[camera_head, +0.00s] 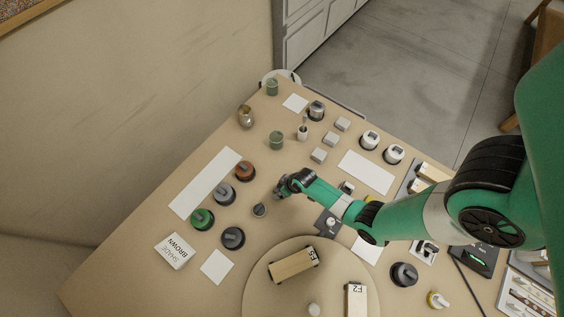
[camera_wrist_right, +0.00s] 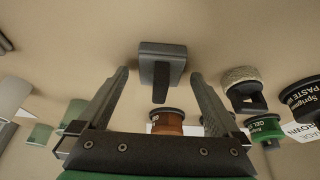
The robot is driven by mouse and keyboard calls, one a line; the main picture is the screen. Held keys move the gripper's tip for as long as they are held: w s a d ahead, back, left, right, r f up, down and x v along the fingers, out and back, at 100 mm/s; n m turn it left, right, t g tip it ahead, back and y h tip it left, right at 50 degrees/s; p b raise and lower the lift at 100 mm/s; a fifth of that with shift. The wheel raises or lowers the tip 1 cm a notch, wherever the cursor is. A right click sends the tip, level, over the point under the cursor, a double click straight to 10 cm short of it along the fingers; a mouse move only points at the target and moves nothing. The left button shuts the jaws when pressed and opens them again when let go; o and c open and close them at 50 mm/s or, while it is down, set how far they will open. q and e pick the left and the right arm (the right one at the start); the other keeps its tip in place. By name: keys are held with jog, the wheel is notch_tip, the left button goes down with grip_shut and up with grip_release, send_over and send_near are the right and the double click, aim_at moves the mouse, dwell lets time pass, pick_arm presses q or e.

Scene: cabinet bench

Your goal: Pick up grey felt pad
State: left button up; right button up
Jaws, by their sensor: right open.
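My right gripper (camera_head: 281,191) is low over the middle of the table in the head view. In the right wrist view its two fingers (camera_wrist_right: 162,88) stand apart with nothing gripped. A dark grey block with a tapered upright part (camera_wrist_right: 160,67), which looks like the grey felt pad, lies just ahead, centred between the fingertips. I see a gap on both sides of it. In the head view it is mostly hidden at the gripper's tip, so I cannot tell its outline there. My left gripper is not in view.
A round board (camera_head: 262,290) with wooden blocks is in front. Small grey blocks (camera_head: 319,155) stand behind.

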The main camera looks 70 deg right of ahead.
aim_at(280, 185)
jog(key=c, duration=1.4)
jog(key=shift+r, duration=0.1)
jog(key=shift+r, duration=0.3)
notch_tip(280, 185, up, 3)
jog(key=shift+f+p, duration=0.2)
jog(key=shift+p, duration=0.8)
jog(key=s+r+p, duration=0.9)
jog(key=s+p, duration=0.1)
jog(key=s, duration=0.4)
jog(key=shift+d+r, duration=0.3)
jog(key=shift+d, duration=0.15)
